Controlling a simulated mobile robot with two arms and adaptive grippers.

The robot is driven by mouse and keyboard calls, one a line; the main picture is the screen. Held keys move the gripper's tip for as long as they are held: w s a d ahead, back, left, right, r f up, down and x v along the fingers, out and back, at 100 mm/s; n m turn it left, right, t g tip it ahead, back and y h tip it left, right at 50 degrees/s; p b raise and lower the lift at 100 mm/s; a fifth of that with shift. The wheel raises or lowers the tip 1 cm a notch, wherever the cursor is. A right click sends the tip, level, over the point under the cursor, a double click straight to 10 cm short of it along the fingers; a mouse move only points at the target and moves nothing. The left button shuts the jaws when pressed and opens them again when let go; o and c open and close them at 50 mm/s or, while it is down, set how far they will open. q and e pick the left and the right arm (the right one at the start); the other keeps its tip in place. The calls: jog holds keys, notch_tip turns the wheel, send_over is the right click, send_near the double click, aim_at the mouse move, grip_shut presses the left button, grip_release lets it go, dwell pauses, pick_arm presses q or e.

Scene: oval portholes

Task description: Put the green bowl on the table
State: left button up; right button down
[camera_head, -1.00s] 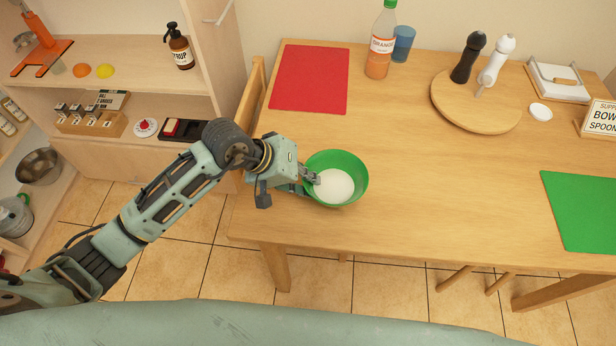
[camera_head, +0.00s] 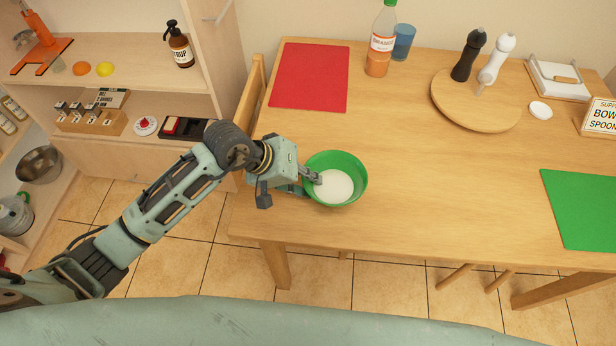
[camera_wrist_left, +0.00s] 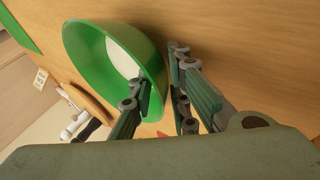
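The green bowl (camera_head: 355,190), with white contents (camera_head: 335,186), stands upright on the wooden table near its front left corner. My left gripper (camera_head: 313,179) is at the bowl's left rim. In the left wrist view, the bowl (camera_wrist_left: 88,42) has one finger of my left gripper (camera_wrist_left: 162,88) inside it and the other outside. The bowl's wall lies between the fingers, and a gap shows beside the outer finger, so the gripper looks open around the wall. My right gripper is not in view.
The wooden table (camera_head: 430,210) is clear around the bowl. A red mat (camera_head: 310,77) and orange bottle (camera_head: 381,45) stand behind it, with a blue cup (camera_head: 403,42). A round board (camera_head: 470,112) with two mills and a green mat (camera_head: 585,210) are right. A chair (camera_head: 250,110) is left.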

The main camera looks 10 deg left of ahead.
pick_arm(q)
jog(key=b+v, duration=0.2)
jog(key=v, duration=1)
